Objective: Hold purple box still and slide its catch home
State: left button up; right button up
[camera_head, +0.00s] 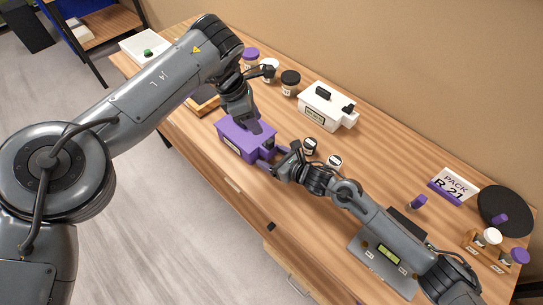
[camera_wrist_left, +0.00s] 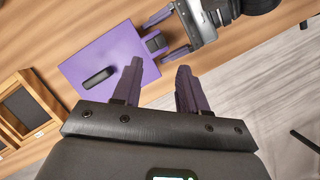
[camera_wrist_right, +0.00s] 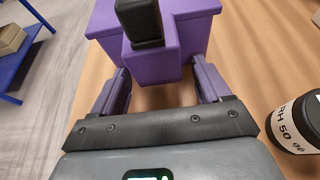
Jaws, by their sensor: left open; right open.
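The purple box (camera_head: 240,142) sits on the wooden table, with a label on its front. In the left wrist view its purple lid (camera_wrist_left: 110,60) carries a black handle (camera_wrist_left: 97,77). The black catch (camera_wrist_right: 138,22) sits on a purple block (camera_wrist_right: 165,62) that juts from the box's end. My left gripper (camera_wrist_left: 158,68) is open and empty above the box; one finger overlaps the lid's edge in its wrist view. My right gripper (camera_wrist_right: 160,75) is open, its fingers on either side of the jutting block. I cannot tell whether they touch it.
A white box (camera_head: 325,108) with black fittings stands behind. Several jars, including a black-lidded one (camera_wrist_right: 297,122), stand nearby. A wooden tray (camera_wrist_left: 30,105) lies beside the purple box. A grey scale (camera_head: 385,262) sits under my right arm. Table front edge is close.

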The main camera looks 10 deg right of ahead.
jog(key=shift+w+a+f, duration=0.1)
jog(key=shift+w+a, duration=0.05)
jog(key=shift+w, duration=0.05)
jog(key=shift+c, duration=0.4)
